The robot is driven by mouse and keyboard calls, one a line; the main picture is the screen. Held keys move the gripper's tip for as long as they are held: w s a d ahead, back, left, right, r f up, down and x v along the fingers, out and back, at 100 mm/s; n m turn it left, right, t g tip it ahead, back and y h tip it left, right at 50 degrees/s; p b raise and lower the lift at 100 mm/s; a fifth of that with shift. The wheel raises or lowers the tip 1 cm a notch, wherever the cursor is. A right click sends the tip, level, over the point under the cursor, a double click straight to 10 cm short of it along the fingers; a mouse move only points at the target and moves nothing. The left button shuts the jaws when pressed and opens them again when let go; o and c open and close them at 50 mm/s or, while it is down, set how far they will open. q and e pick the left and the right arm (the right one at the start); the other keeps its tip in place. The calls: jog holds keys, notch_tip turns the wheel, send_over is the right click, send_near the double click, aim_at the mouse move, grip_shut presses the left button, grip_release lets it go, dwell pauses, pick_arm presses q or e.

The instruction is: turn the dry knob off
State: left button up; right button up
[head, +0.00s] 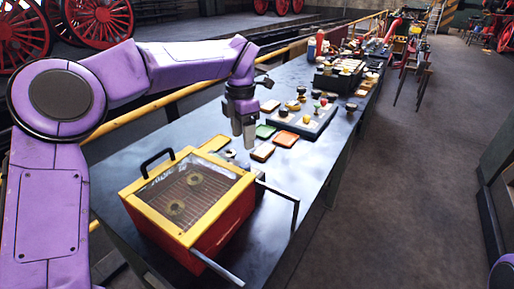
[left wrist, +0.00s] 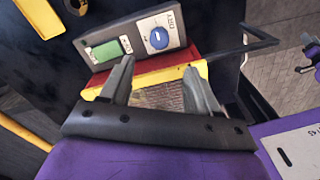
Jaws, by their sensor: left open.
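The dry knob (left wrist: 158,38) is a round blue dial with a short white mark on a grey panel (left wrist: 137,36) lettered DRY. A green display (left wrist: 106,50) sits beside it. The panel is on the red and yellow drying box (head: 214,232), whose glazed lid is closed over a rack with two rings. In the head view the knob is hidden. My left gripper (head: 243,140) is above the box's far side, fingers pointing down. In the left wrist view its fingers (left wrist: 158,68) are open and empty, with the knob ahead of the gap, apart from them. My right gripper does not show.
The box stands on a long dark table (head: 118,191). Coloured trays (head: 285,139) and a board of knobbed pieces (head: 306,118) lie beyond it. A dark bar handle (head: 296,205) juts from the box's right side. A yellow rail (head: 170,97) runs behind the table.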

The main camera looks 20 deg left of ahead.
aim_at(245, 165)
pick_arm(q)
notch_tip(245, 165, down, 10)
jog(key=shift+w+r, duration=0.1)
jog(key=shift+w, duration=0.05)
jog(key=shift+f, duration=0.2)
jog(key=c, duration=1)
